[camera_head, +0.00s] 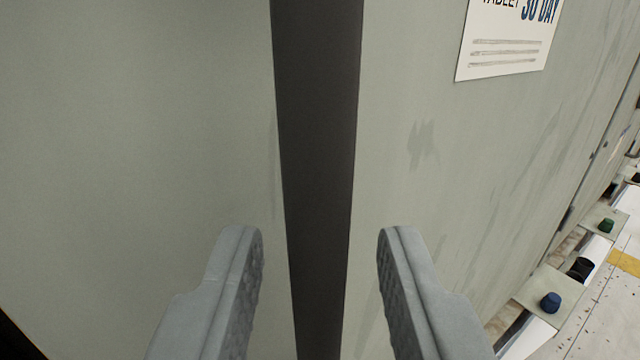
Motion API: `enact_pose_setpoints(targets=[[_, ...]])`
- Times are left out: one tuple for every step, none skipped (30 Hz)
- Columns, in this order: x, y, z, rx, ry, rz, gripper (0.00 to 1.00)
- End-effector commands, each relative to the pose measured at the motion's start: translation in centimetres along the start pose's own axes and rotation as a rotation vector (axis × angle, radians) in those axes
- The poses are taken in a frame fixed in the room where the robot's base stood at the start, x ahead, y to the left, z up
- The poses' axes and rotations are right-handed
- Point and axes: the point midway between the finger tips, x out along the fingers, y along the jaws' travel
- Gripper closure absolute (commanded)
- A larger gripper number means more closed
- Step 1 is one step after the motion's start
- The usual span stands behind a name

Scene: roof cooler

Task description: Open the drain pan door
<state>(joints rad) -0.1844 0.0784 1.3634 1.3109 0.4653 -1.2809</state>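A grey-green panel (150,130) fills most of the view. I cannot tell from this view alone whether it is the drain pan door. A dark upright bar (318,120) runs from the top edge to the bottom edge in front of or along the panel. My gripper (320,242) is open, with one grey finger on each side of the bar in the picture. Gaps show between the bar and both fingers. I cannot tell whether the bar lies between the fingers or beyond them. No hinge or latch shows.
A white label (508,40) with print is on the panel at upper right. At lower right, several fittings stick out low on the unit, with a blue cap (550,302), a black cap (580,269) and a green cap (606,225). Pale floor (605,315) with a yellow stripe (625,263) lies beyond.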

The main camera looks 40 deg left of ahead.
Motion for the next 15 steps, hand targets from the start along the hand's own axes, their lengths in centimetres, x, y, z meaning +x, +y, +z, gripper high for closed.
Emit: enact_pose_setpoints(targets=[[0.5, 0.0, 0.0, 0.000, 0.001, -0.001, 0.68], [0.8, 0.0, 0.0, 0.000, 0.001, -0.001, 0.68], [1.0, 0.0, 0.0, 0.000, 0.000, -0.001, 0.68], [1.2, -0.1, 0.0, 0.000, 0.000, -0.001, 0.68], [1.3, -0.1, 0.0, -0.001, 0.000, -0.001, 0.68], [1.4, -0.1, 0.0, -0.001, 0.000, -0.001, 0.68], [1.5, -0.1, 0.0, -0.001, 0.000, -0.001, 0.68], [1.6, -0.1, 0.0, -0.001, 0.000, -0.001, 0.68], [1.6, -0.1, 0.0, -0.001, 0.001, -0.001, 0.68], [1.6, -0.1, 0.0, -0.001, 0.001, -0.001, 0.68], [1.6, -0.1, 0.0, -0.001, 0.001, -0.001, 0.68], [1.6, -0.1, 0.0, -0.001, 0.001, -0.001, 0.68], [1.6, -0.1, 0.0, -0.001, 0.001, -0.001, 0.68], [1.6, -0.1, 0.0, -0.001, 0.001, -0.001, 0.68], [1.6, -0.1, 0.0, -0.001, 0.000, -0.001, 0.68]])
